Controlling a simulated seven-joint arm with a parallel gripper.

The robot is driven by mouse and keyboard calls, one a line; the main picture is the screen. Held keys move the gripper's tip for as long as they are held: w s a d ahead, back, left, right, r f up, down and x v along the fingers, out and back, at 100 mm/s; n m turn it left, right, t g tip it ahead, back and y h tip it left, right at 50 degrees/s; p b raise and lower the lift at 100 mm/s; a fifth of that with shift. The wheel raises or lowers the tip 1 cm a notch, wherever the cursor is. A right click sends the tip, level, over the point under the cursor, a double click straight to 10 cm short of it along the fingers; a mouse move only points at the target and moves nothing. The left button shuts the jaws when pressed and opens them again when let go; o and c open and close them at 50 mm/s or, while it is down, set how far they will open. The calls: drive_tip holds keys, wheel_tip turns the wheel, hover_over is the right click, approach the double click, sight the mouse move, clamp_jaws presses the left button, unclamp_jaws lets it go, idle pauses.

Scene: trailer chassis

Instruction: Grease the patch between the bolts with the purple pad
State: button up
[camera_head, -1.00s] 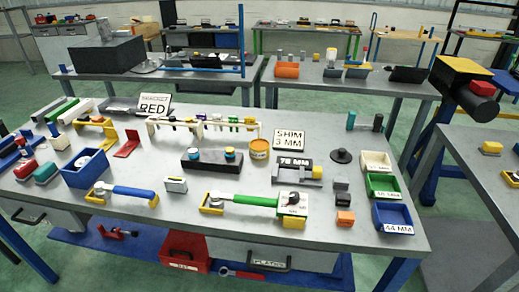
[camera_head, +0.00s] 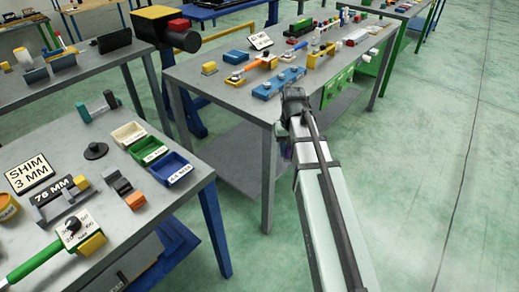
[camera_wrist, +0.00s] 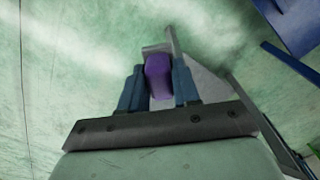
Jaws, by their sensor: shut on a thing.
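My gripper (camera_wrist: 158,85) is shut on the purple pad (camera_wrist: 157,72) in the wrist view. Dark blue fingers stand on both sides of the pad, and a grey plate-like part shows behind it. In the head view my gripper (camera_head: 287,150) is mostly hidden by my arm, and a little purple shows at its end. It is beside the front edge of the right-hand workbench (camera_head: 225,95). On that bench a blue block (camera_head: 279,84) carries small raised parts. I cannot tell whether these are the bolts, and I cannot make out the patch.
The near-left bench (camera_head: 190,200) holds a blue bin (camera_head: 170,170), a green bin (camera_head: 149,150) and a cream bin (camera_head: 128,134). A yellow block (camera_head: 209,68) and an orange-handled tool (camera_head: 258,64) are on the right-hand bench. Green floor is open at the right.

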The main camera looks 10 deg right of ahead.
idle(0.4)
drive_tip(key=s+d+f, duration=0.2)
drive_tip(key=d+f, duration=0.1)
drive_tip(key=w+a+r+m, duration=0.1)
drive_tip(key=w+a+r, duration=0.4)
drive_tip(key=a, duration=0.5)
drive_tip(key=w+a+r, duration=0.4)
drive_tip(key=w+a, duration=0.1)
drive_tip(key=a, duration=0.5)
drive_tip(key=a+r+n, duration=0.2)
drive_tip(key=a, duration=1.1)
drive_tip(key=a+r+n, duration=0.1)
drive_tip(key=a+r, duration=0.1)
drive_tip(key=a, duration=1.1)
drive_tip(key=s+a+r+n, duration=0.15)
drive_tip(key=s+a, duration=0.35)
drive_tip(key=a, duration=0.7)
drive_tip(key=s+a+r+n, duration=0.15)
drive_tip(key=s+a, duration=0.35)
drive_tip(key=a, duration=0.8)
drive_tip(key=s+a+r+n, duration=0.1)
drive_tip(key=s+a+n, duration=0.3)
drive_tip(key=s+a, duration=1.3)
drive_tip(key=a, duration=0.3)
drive_tip(key=shift+a+r, duration=0.2)
drive_tip(key=shift+r, duration=0.1)
